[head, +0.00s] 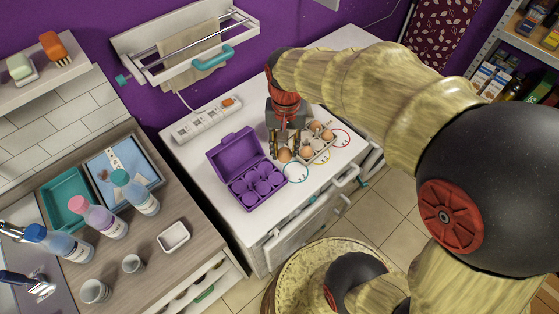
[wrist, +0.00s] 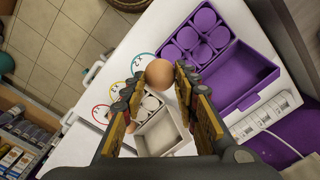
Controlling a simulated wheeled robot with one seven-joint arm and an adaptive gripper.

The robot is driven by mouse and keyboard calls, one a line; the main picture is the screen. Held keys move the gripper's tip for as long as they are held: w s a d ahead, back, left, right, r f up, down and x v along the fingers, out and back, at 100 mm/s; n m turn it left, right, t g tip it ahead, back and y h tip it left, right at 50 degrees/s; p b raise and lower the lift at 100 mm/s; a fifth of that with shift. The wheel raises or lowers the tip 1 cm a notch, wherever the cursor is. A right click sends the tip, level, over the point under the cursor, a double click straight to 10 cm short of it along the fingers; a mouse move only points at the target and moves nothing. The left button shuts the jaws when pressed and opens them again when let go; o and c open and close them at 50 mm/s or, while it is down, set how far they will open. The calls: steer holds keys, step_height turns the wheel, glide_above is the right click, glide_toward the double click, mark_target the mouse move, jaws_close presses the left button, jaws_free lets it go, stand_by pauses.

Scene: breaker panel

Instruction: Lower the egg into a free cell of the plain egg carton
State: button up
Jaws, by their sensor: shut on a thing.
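My gripper (head: 284,143) is shut on a brown egg (wrist: 160,72), which sits between the fingertips in the wrist view. In the head view this egg (head: 285,155) hangs at the left end of the plain beige egg carton (head: 317,156). The carton holds several brown eggs, one of them near its middle (head: 306,150) and others towards its far right end. In the wrist view the plain carton (wrist: 164,134) lies beyond the fingers, with pale empty cells showing near the held egg. My fingers hide part of it. I cannot tell the egg's exact height.
An open purple egg carton (head: 240,157) with empty cells stands left of the plain one. Teal (head: 296,173), yellow and red ring marks lie along the white counter's front edge. A power strip (head: 208,119) lies behind. Bottles and cups stand on the left counter.

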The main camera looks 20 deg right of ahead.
steer(key=w+d+f, duration=0.2)
steer(key=w+d, duration=0.3)
steer(key=w, duration=0.1)
steer(key=w+d+f+p, duration=0.1)
steer(key=w+d+f, duration=0.1)
steer(key=w+d, duration=0.3)
steer(key=shift+w+d+f, duration=0.25)
steer(key=shift+w+f, duration=0.05)
steer(key=shift+w, duration=0.6)
steer(key=shift+f, duration=0.1)
steer(key=shift+f+b, duration=1.2)
steer(key=shift+f, duration=2.05)
steer(key=shift+c, duration=0.2)
steer(key=shift+f+b, duration=0.45)
steer(key=shift+f, duration=0.55)
steer(key=o, duration=1.2)
steer(key=shift+o, duration=0.2)
step_height(320, 180, up, 12)
